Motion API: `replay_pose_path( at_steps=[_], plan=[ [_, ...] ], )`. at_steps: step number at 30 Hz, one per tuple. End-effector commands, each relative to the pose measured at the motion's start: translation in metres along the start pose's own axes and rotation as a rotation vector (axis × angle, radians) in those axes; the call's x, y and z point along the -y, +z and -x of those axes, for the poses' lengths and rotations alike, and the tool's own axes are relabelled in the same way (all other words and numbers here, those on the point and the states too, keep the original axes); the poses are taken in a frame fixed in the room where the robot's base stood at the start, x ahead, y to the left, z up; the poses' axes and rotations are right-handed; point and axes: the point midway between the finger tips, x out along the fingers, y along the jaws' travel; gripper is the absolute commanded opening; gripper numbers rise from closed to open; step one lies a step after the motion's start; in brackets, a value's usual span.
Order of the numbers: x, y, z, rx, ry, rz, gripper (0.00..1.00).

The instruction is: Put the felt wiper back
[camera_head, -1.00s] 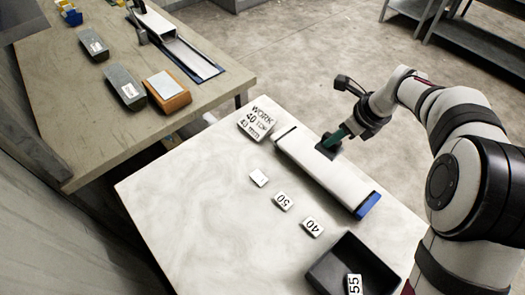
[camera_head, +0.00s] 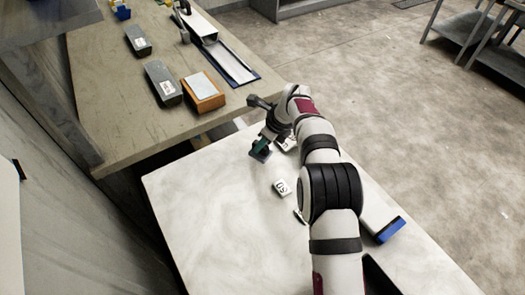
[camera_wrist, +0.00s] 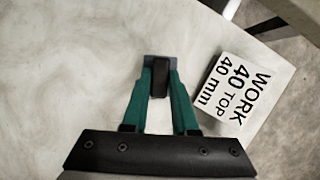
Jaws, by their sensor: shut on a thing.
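My gripper (camera_head: 262,147), with teal fingers, is shut on the felt wiper (camera_head: 259,155), a small dark grey pad with a black grip. In the wrist view the wiper's black grip (camera_wrist: 160,76) sits between the fingertips (camera_wrist: 160,80), with its grey-blue pad edge showing behind. It is over the far left part of the white table (camera_head: 215,215). I cannot tell whether the pad touches the table. A white block marked WORK 40 TOP 40 mm (camera_wrist: 238,88) lies just to the right of the wiper in the wrist view.
The white liner with a blue end (camera_head: 390,230) lies on the table's right, mostly behind my arm. A 50 tag (camera_head: 282,187) lies mid-table. A black tray (camera_head: 378,275) is mostly hidden. The bench behind holds an orange block (camera_head: 203,93) and grey blocks (camera_head: 163,83).

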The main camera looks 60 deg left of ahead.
Motion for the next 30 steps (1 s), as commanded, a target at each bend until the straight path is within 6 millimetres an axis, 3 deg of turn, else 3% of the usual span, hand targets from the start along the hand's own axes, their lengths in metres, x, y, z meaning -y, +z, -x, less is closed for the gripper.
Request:
replay_pose_path(
  at_steps=[6,15,16,20,30],
  plan=[
    [-0.001,-0.015,-0.034,-0.002,0.001,-0.003,0.0],
    [0.0,-0.016,-0.036,-0.001,0.001,-0.003,0.0],
    [0.0,-0.016,-0.036,-0.001,0.001,-0.003,0.32],
    [0.0,-0.016,-0.036,-0.001,0.001,-0.003,0.55],
    [0.0,-0.014,-0.029,0.0,-0.001,-0.002,0.56]
  ],
)
